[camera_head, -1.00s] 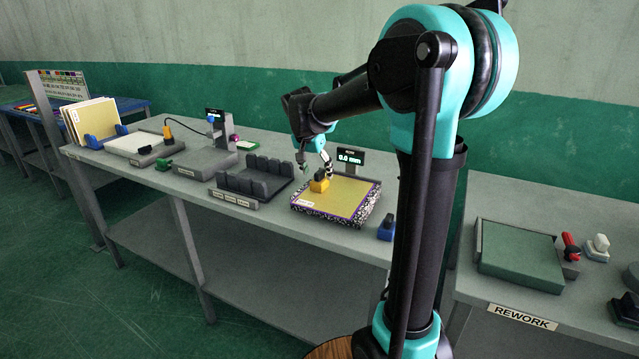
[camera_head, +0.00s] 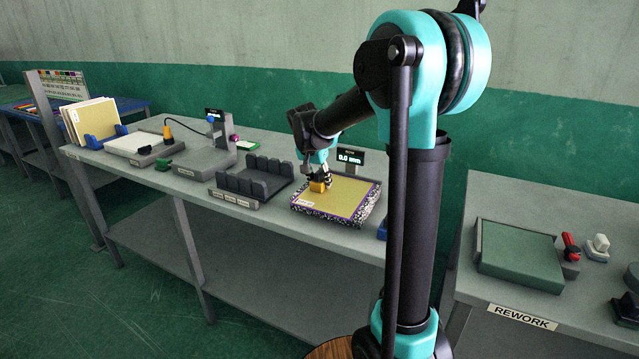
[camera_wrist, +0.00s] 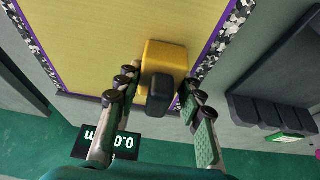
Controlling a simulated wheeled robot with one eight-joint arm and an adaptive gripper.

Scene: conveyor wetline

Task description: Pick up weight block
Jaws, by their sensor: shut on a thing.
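The weight block is a yellow block (camera_wrist: 166,58) with a black knob on top (camera_wrist: 160,92). It sits on a yellow panel with a purple edge and a black-and-white speckled border (camera_head: 350,200), near the panel's edge. In the wrist view my gripper (camera_wrist: 158,100) has its fingers on both sides of the black knob, shut on it. In the head view my gripper (camera_head: 318,178) is down at the block (camera_head: 317,187) and partly covers it. The block appears to rest on the panel; I cannot see any gap under it.
A display reading 0.0 (camera_head: 350,156) stands behind the panel. A dark slotted rack (camera_head: 250,185) is left of it. A blue object (camera_head: 382,230) at the right is mostly hidden by my arm. The rework bench (camera_head: 590,210) stands further right.

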